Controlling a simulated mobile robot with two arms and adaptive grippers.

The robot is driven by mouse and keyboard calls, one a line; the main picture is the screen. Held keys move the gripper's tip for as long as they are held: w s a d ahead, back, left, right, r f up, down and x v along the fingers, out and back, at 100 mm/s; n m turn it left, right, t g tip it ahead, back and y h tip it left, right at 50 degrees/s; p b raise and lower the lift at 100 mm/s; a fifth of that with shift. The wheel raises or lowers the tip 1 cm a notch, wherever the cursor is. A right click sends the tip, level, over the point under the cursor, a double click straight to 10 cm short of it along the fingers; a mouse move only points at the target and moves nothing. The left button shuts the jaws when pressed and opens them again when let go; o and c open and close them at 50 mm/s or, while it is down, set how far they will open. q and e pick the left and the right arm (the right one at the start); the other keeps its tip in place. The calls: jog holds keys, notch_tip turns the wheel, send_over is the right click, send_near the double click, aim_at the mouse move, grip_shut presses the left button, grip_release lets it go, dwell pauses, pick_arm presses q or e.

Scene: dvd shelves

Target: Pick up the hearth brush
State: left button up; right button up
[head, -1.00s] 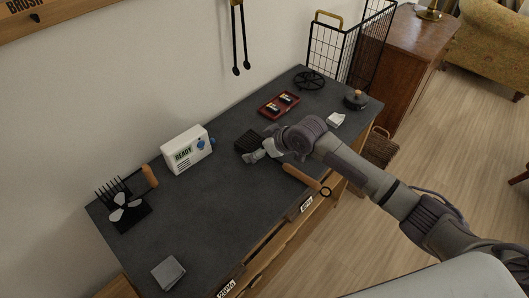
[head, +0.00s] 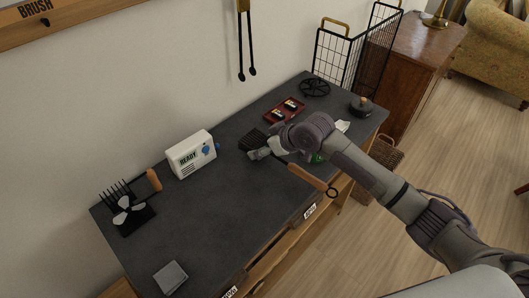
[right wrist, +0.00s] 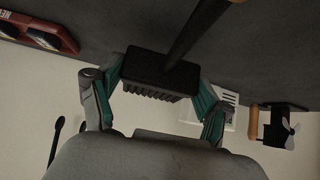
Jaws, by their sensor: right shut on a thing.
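The hearth brush has a black head with dark bristles (head: 252,140) and a wooden handle (head: 306,178) ending in a dark ring. In the head view it is over the dark tabletop (head: 235,205), its handle end at the front edge. My right gripper (head: 264,151) is shut on the brush head. In the right wrist view, the black brush head (right wrist: 160,75) sits between the two fingers, and the dark handle runs up and to the right. My left gripper is not in view.
A white READY box (head: 190,155), a black stand with a small fan (head: 128,212) and a grey square (head: 171,277) are on the left. A red tray (head: 284,109), a black trivet (head: 315,88) and a lidded pot (head: 361,106) are at the right.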

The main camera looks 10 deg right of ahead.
jog(key=w+d+r+b, duration=0.1)
jog(key=w+d+r, duration=0.1)
jog(key=d+r, duration=0.6)
jog(key=d, duration=0.3)
jog(key=shift+d, duration=0.25)
jog(key=shift+r, duration=0.1)
